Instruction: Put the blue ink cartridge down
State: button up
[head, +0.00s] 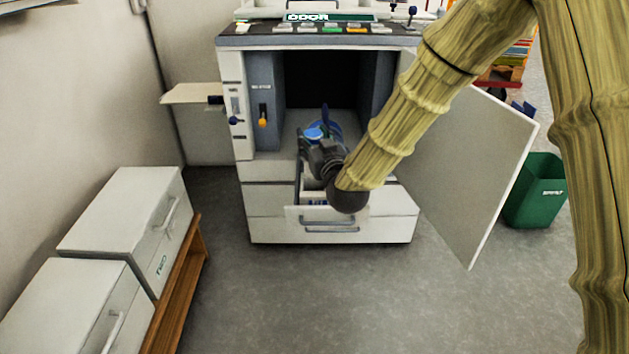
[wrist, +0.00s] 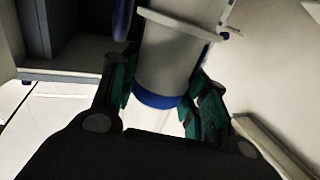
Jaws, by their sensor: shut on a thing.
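The blue ink cartridge (wrist: 172,60) is a pale grey cylinder with a blue end band in the wrist view. My gripper (wrist: 160,98) is shut on it, with a green-padded finger on each side. In the head view my gripper (head: 322,150) is in front of the printer's open cavity, above a partly pulled-out drawer (head: 326,222). Blue parts of the cartridge (head: 314,134) show beyond the gripper there. My arm and gripper hide much of the cartridge and of the drawer's inside. I cannot tell whether the cartridge touches anything below.
The printer (head: 245,170) stands with its white door (head: 455,160) swung open to the right. An orange-tipped lever (head: 263,122) is inside the cavity's left wall. A green bin (head: 536,190) stands at right. White cabinets (head: 120,215) on a wooden stand are at left. The floor in front is clear.

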notch_tip(320, 180, down, 8)
jog(key=shift+f+b, duration=0.2)
jog(key=shift+b, duration=0.9)
jog(key=shift+f, duration=0.15)
jog(key=o, duration=1.1)
jog(key=p+v, duration=0.2)
jog(key=v, duration=1)
